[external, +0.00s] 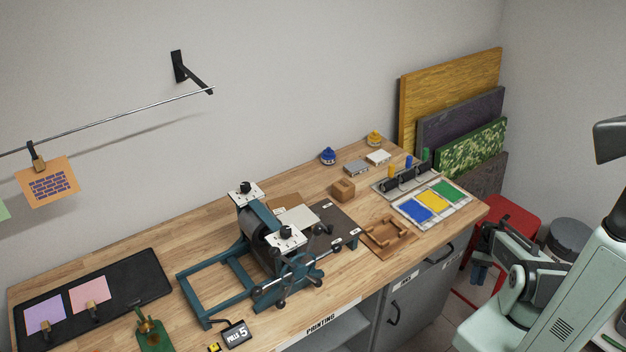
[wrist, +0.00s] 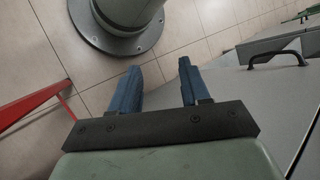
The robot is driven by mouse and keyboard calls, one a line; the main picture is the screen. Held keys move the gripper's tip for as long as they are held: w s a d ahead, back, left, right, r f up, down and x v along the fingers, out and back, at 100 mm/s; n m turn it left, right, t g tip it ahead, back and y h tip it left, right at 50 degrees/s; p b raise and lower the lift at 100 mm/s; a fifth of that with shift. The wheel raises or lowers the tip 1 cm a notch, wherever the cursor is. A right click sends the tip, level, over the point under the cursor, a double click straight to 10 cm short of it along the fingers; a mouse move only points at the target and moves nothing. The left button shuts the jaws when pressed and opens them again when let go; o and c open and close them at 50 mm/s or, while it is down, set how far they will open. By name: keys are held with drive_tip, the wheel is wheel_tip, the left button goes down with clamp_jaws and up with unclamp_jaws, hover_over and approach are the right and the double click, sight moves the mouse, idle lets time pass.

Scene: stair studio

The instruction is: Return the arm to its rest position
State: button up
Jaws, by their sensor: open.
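My gripper (wrist: 156,82) shows in the wrist view with its two blue fingers apart and nothing between them. It points down toward the tiled floor, beside the grey cabinet. In the external view my gripper (external: 480,272) hangs at the right, beyond the right end of the workbench and in front of the red stool. My pale green arm is folded at the right edge of that view, partly cut off by the frame.
A wooden workbench (external: 377,290) carries a teal printing press (external: 262,240), ink pads (external: 432,203) and a wooden block (external: 343,189). A grey cabinet (external: 425,290) stands beneath. A red stool (external: 512,213) and grey bin (external: 568,238) stand behind my gripper. Floor below it looks clear.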

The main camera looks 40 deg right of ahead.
drive_tip(key=s+a+f+g+h, duration=0.1)
drive_tip(key=s+a+f+h, duration=0.2)
drive_tip(key=a+f, duration=0.4)
drive_tip(key=s+a+f+n+g+h, duration=0.1)
drive_tip(key=a+f+h, duration=0.3)
drive_tip(key=a+f, duration=0.4)
drive_tip(key=s+a, duration=0.1)
drive_tip(key=a, duration=0.5)
drive_tip(key=shift+s+a, duration=0.4)
drive_tip(key=shift+o, duration=0.5)
idle(1.8)
